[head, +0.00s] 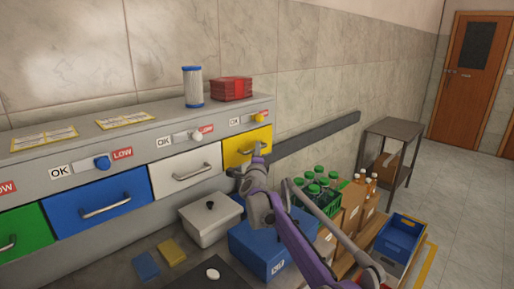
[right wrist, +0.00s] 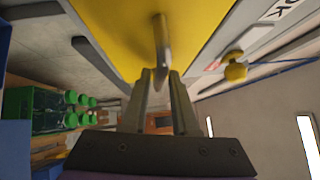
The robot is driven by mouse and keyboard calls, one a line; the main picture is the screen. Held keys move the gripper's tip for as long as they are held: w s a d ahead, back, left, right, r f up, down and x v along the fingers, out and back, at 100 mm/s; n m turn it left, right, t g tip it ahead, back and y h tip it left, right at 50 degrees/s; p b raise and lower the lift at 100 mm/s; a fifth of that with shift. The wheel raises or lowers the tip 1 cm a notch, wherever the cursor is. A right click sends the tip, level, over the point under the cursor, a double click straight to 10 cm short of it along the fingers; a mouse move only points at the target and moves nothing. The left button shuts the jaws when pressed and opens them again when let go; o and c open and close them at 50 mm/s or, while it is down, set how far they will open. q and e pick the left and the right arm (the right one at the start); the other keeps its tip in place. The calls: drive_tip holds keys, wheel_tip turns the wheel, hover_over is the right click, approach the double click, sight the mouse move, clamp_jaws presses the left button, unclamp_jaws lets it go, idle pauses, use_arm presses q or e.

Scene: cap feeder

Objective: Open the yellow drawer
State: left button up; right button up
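The yellow drawer (head: 240,150) is at the right end of the drawer row in the head view and looks flush with the cabinet. Its front fills the top of the right wrist view (right wrist: 115,30), with the metal handle (right wrist: 161,35) standing out from it. My right gripper (head: 256,158) is at the drawer front in the head view. In the right wrist view its two fingertips (right wrist: 163,75) are apart, with the handle's near end between them. I cannot tell whether they press on it. My left gripper is not in view.
A yellow knob (head: 260,118) sits above the drawer. White (head: 180,183), blue (head: 65,217) and green drawers lie to the left. Below are a grey lidded box (head: 212,225), a blue box (head: 258,252) and a green crate of bottles (head: 322,204). A dark rail (head: 315,138) runs along the wall.

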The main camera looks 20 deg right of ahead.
drive_tip(key=shift+w+d, duration=0.25)
drive_tip(key=shift+w, duration=0.3)
clamp_jaws()
drive_tip(key=shift+r, duration=0.1)
idle(1.0)
